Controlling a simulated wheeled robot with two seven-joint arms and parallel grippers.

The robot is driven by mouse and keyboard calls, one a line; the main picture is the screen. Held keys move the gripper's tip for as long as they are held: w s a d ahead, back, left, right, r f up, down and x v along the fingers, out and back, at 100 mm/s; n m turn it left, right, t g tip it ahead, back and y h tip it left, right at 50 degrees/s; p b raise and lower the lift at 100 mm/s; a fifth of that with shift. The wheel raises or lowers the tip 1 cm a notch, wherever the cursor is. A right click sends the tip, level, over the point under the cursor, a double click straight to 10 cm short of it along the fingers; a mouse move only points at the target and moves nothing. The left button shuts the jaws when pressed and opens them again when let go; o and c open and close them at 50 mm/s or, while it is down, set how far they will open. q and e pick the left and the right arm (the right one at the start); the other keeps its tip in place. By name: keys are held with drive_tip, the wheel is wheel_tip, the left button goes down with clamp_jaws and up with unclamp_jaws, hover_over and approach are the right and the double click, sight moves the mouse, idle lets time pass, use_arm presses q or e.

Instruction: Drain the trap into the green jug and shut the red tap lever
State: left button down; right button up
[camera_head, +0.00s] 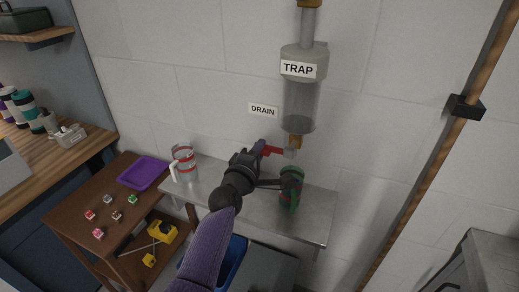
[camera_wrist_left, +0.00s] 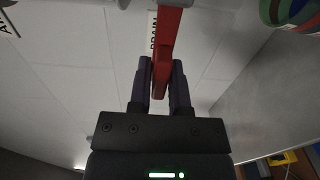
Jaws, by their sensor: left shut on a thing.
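The trap (camera_head: 301,105) is a grey cylinder with a clear lower part, mounted on the wall. The red tap lever (camera_head: 272,150) sticks out to the left below it, roughly level. My left gripper (camera_head: 262,153) is shut on the lever; in the left wrist view the red lever (camera_wrist_left: 165,45) runs between the two fingers (camera_wrist_left: 160,85). The green jug (camera_head: 291,190) stands upright on the metal shelf below the tap, partly hidden by my arm. Its rim (camera_wrist_left: 285,14) shows at the wrist view's top right. I cannot tell the liquid levels. My right gripper is not in view.
A clear jug with red marks (camera_head: 186,163) stands on the metal shelf (camera_head: 315,228), left of my arm. A brown table (camera_head: 75,225) with a purple tray (camera_head: 144,172) and small coloured blocks is at left. A pole (camera_head: 437,150) rises on the right.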

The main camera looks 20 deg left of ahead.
use_arm(q)
drive_tip(key=shift+f, duration=0.1)
idle(0.3)
drive_tip(key=c, duration=0.6)
unclamp_jaws()
drive_tip(key=shift+c, duration=0.2)
drive_tip(key=shift+s, duration=0.3)
drive_tip(key=s+p, duration=0.2)
drive_tip(key=s, duration=0.7)
drive_tip(key=shift+s+a, duration=0.15)
drive_tip(key=shift+s, duration=0.05)
